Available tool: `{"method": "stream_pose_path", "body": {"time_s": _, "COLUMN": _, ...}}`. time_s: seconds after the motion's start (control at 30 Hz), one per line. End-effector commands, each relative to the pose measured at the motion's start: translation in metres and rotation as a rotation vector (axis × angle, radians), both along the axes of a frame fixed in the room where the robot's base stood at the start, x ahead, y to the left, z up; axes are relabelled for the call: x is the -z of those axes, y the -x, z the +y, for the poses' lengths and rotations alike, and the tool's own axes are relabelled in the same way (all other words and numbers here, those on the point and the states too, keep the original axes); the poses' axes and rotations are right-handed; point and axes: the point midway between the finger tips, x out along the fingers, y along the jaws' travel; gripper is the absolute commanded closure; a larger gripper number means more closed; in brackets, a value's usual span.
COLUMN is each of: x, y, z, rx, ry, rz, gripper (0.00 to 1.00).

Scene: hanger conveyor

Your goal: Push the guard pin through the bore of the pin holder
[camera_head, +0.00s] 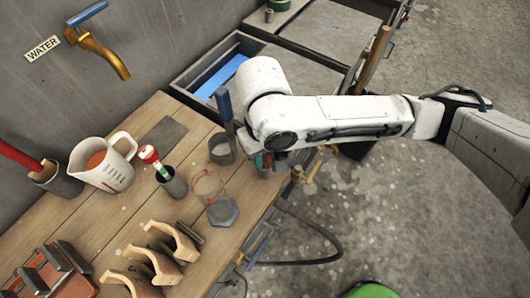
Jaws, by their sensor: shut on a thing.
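My white arm reaches in from the right, over the front edge of the workbench. My gripper (280,158) points down at that edge, mostly hidden under the wrist. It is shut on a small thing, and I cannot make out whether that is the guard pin. A small dark cup with green and red bits (263,163) shows right beside the gripper. Brass-coloured fittings (297,173) sit at the bench edge just right of the gripper. I cannot tell whether the pin holder is among them; its bore is not visible.
On the wooden bench (130,215) stand a measuring jug (103,163), a grey cup (222,149) by a blue handle, a glass beaker (208,186), a dark cup (173,183) and several curved wooden pieces (150,262). Open floor lies right.

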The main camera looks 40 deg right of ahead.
Motion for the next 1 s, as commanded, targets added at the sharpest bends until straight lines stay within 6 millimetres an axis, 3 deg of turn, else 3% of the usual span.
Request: {"method": "stream_pose_path", "body": {"time_s": 1.0, "x": 0.014, "y": 0.0, "z": 0.0, "rx": 0.0, "ry": 0.0, "rz": 0.0, "gripper": 1.0}}
